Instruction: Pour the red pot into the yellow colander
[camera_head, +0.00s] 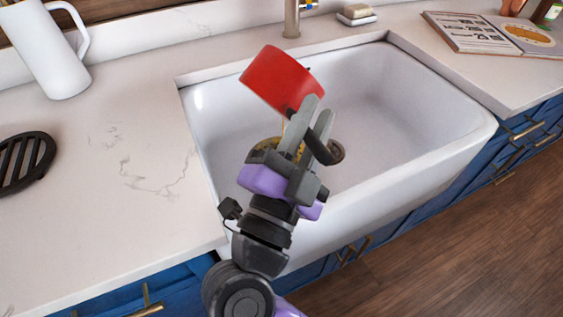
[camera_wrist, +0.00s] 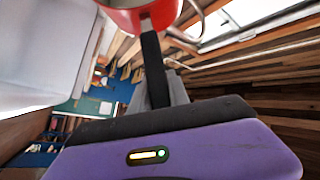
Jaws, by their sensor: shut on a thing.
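The red pot (camera_head: 280,77) is held tilted above the white sink in the head view. Its dark handle is between the fingers of my gripper (camera_head: 315,120), which is shut on it. In the wrist view the pot (camera_wrist: 132,17) shows at the top edge, with the black handle running down into my gripper (camera_wrist: 165,90). I cannot see what is inside the pot or the colander.
The sink (camera_head: 440,116) has a raised white rim, and a tap (camera_head: 292,18) stands behind it. A white pitcher (camera_head: 47,47) and black trivet (camera_head: 24,160) are on the left counter. An open book (camera_head: 490,34) lies right. Counter left of the sink is mostly clear.

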